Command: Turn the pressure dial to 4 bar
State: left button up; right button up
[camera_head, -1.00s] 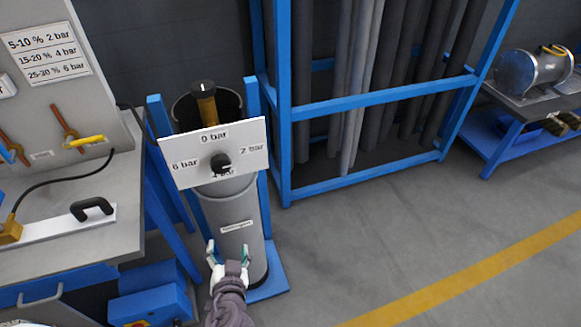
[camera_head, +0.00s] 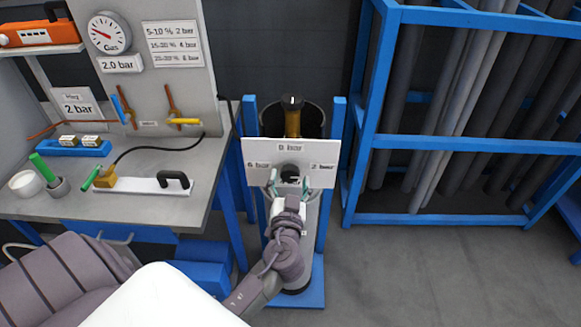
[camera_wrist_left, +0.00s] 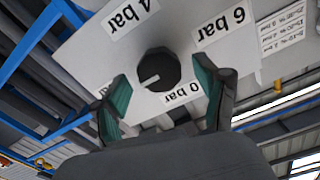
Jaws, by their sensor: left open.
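The pressure dial is a black round knob (camera_head: 290,174) on a white plate (camera_head: 262,165) above a grey cylinder. The plate reads 0 bar at the top, 6 bar at left and 2 bar at right; its bottom is covered by my gripper. In the left wrist view the knob (camera_wrist_left: 158,68) has a white mark on its lower left side, and the 4 bar label (camera_wrist_left: 130,15) shows upper left. My left gripper (camera_head: 290,190) is open at the plate. Its green-padded fingers (camera_wrist_left: 163,95) stand on either side of the knob, apart from it. My right gripper is out of view.
A workbench (camera_head: 110,205) with a gas gauge (camera_head: 108,33) and a black-handled white bar (camera_head: 150,184) stands at left. Blue posts flank the cylinder. A blue rack (camera_head: 450,143) of grey pipes stands at right. Grey floor (camera_head: 430,275) is free at lower right.

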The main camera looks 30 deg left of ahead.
pick_arm(q)
jog(key=shift+x, duration=1.3)
jog(key=c, duration=1.2)
